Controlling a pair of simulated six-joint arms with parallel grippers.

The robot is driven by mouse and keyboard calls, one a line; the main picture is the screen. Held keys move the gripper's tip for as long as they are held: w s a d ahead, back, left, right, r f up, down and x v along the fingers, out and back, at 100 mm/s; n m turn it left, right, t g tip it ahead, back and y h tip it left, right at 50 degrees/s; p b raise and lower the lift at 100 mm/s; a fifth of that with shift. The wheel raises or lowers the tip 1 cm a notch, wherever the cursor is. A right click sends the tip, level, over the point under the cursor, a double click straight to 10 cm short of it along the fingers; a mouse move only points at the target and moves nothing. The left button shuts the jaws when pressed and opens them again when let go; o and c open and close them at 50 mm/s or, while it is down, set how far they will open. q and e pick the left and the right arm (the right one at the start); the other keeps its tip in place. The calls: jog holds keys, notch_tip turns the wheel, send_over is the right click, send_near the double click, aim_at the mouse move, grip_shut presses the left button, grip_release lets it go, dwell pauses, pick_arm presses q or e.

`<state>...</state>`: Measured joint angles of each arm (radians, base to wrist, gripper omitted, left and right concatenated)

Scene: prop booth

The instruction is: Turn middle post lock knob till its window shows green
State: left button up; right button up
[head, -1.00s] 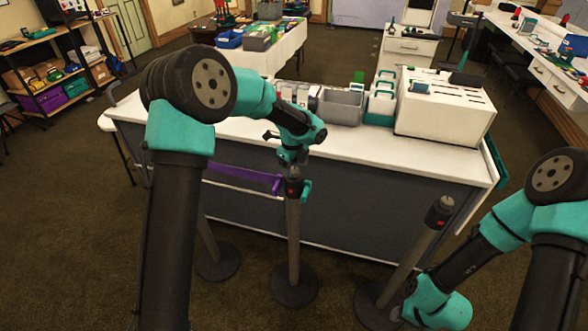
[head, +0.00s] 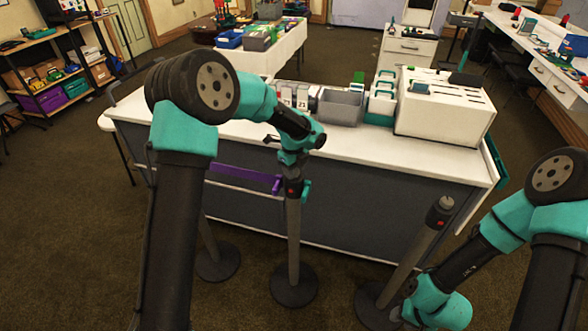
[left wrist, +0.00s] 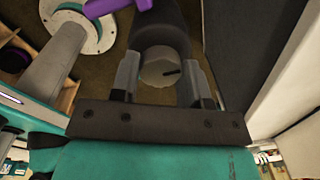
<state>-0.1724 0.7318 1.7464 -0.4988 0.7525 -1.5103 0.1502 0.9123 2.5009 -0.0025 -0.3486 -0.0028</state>
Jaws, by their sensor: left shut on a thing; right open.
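The middle post (head: 294,245) stands upright on a round dark base, in front of the white-topped counter. Its dark head has a small window (head: 291,192) that shows red. My left gripper (head: 292,170) is over the top of this post, pointing down. In the left wrist view, its two fingers (left wrist: 159,75) are shut on the sides of the round grey lock knob (left wrist: 158,67), which has a dark mark on its face. My right gripper (head: 402,314) is low at the right post's base, its fingers hard to make out; it is open.
A purple belt (head: 235,176) runs left from the middle post's head. The right post (head: 415,250) leans in the picture and also has a red mark. A left post base (head: 217,262) stands nearby. The counter (head: 240,130) behind carries bins and a white box (head: 445,105).

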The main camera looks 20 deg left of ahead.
pick_arm(q)
jog(key=shift+n, duration=0.4)
jog(key=n, duration=0.7)
jog(key=shift+n, duration=0.4)
jog(key=n, duration=0.4)
jog(key=shift+w+n+y, duration=0.1)
jog(key=shift+n+y, duration=0.2)
jog(key=shift+n, duration=1.9)
jog(key=o, duration=0.9)
jog(key=shift+o, duration=0.2)
jog(key=shift+r, duration=0.1)
